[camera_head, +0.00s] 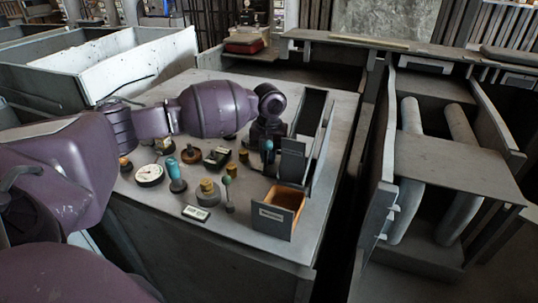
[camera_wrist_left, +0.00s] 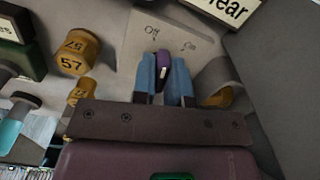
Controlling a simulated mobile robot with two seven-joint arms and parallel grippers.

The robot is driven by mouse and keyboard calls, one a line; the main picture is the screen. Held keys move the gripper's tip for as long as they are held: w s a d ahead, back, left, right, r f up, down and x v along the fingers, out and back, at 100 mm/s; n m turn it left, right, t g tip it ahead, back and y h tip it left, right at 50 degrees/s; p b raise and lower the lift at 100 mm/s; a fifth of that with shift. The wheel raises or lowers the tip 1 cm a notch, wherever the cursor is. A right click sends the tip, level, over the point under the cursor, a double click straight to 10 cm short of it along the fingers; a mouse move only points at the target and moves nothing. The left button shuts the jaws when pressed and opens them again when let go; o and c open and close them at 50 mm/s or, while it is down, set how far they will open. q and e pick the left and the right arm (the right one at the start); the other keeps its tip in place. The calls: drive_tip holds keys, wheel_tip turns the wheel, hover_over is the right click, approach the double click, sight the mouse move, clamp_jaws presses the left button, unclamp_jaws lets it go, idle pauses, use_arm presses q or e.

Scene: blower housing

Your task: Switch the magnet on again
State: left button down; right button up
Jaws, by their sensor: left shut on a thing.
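In the left wrist view a grey panel (camera_wrist_left: 135,48) carries the words "Off" on the left and "On" on the right. Below the words is a small dark knob (camera_wrist_left: 163,57) with a pale mark. My left gripper (camera_wrist_left: 163,75) has its two blue fingers shut on the knob, one on each side. In the head view my left gripper (camera_head: 267,152) reaches down beside upright dark panels at the right of the bench. The knob and its words cannot be made out there. My right gripper is in neither view.
A wood-lined box (camera_head: 287,199), a dial gauge (camera_head: 149,175), a teal-handled tool (camera_head: 176,177) and a small sign (camera_head: 195,212) stand on the grey bench. A yellow cylinder marked 57 (camera_wrist_left: 76,52) is left of the fingers.

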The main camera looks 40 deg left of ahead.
use_arm(q)
drive_tip(key=shift+r+m, duration=0.1)
drive_tip(key=shift+m, duration=0.2)
drive_tip(key=m, duration=0.2)
drive_tip(key=shift+m, duration=1.1)
